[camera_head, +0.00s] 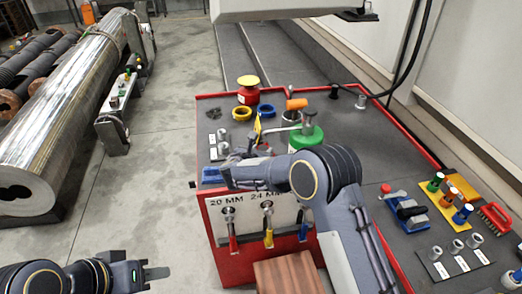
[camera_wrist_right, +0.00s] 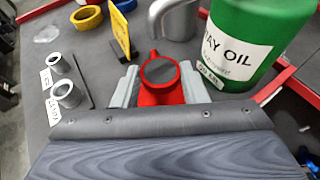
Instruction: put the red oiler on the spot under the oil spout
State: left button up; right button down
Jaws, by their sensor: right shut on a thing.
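The red oiler (camera_wrist_right: 160,92) is a small red can with a round grey top and a short nozzle. It sits between the two fingers of my right gripper (camera_wrist_right: 158,88) in the right wrist view, and the gripper is shut on it. The grey oil spout (camera_wrist_right: 175,18) is just beyond the oiler, beside the green oil container (camera_wrist_right: 262,42). That container also shows in the head view (camera_head: 306,138). The spot under the spout is not clearly visible. In the head view my right arm hides the oiler. My left gripper (camera_head: 156,272) is at lower left, away from the bench; its opening is unclear.
A small yellow sign (camera_wrist_right: 124,32) stands just left of the oiler. Yellow ring (camera_wrist_right: 86,16) and blue ring (camera_wrist_right: 122,4) lie behind it. Grey sleeves (camera_wrist_right: 68,94) lie to the left. The bench has a raised red rim (camera_head: 205,96). Tools (camera_head: 268,230) hang on its front.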

jog(key=shift+f, duration=0.2)
jog(key=c, duration=0.9)
grip_release()
jog(key=shift+o, duration=0.2)
